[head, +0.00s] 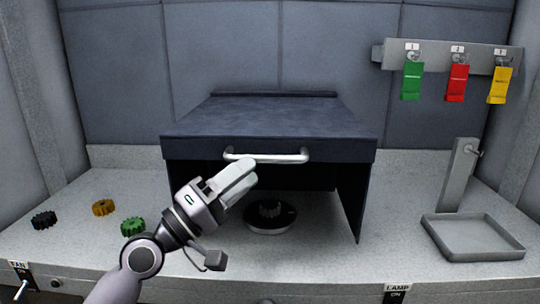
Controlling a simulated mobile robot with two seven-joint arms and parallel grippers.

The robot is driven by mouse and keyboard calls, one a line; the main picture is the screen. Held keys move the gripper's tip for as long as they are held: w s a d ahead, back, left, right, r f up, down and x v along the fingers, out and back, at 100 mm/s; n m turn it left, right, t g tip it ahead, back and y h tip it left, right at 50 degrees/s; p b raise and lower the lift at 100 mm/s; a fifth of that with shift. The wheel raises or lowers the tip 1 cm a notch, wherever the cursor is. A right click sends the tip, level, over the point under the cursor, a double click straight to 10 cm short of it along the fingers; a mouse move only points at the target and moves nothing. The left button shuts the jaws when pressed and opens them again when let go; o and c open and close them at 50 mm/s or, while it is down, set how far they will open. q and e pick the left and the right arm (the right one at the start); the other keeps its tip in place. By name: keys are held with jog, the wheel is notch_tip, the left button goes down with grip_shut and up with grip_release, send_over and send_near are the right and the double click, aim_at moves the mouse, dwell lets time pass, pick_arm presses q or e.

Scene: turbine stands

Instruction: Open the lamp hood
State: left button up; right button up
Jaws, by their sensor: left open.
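The dark blue hood (270,118) stands at the middle of the counter, with side walls and an open space under its front edge. A silver bar handle (268,158) runs across its front edge. Under the hood, a dark round base with a pale rim (272,218) carries a dark toothed piece. My left gripper (248,172) is open, with its fingertips just below the left half of the handle in the picture. I cannot tell whether they touch it. My right gripper is not in view.
Black (44,220), yellow (103,207) and green (133,226) gears lie at left. A grey tray (428,240) and upright post (458,175) stand at right. Colored tags hang from a wall rail (434,57). FAN (20,268) and LAMP (397,288) labels mark the front edge.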

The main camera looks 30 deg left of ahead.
aim_at(265, 159)
pick_arm(q)
jog(key=p+x, duration=0.1)
jog(key=x, duration=0.2)
jog(key=shift+w+d+r, duration=0.1)
jog(key=shift+w+r, duration=0.15)
jog(key=shift+w, duration=0.05)
jog(key=shift+p+x, duration=0.5)
jog(key=shift+x, duration=0.35)
jog(key=shift+f, duration=0.2)
grip_shut()
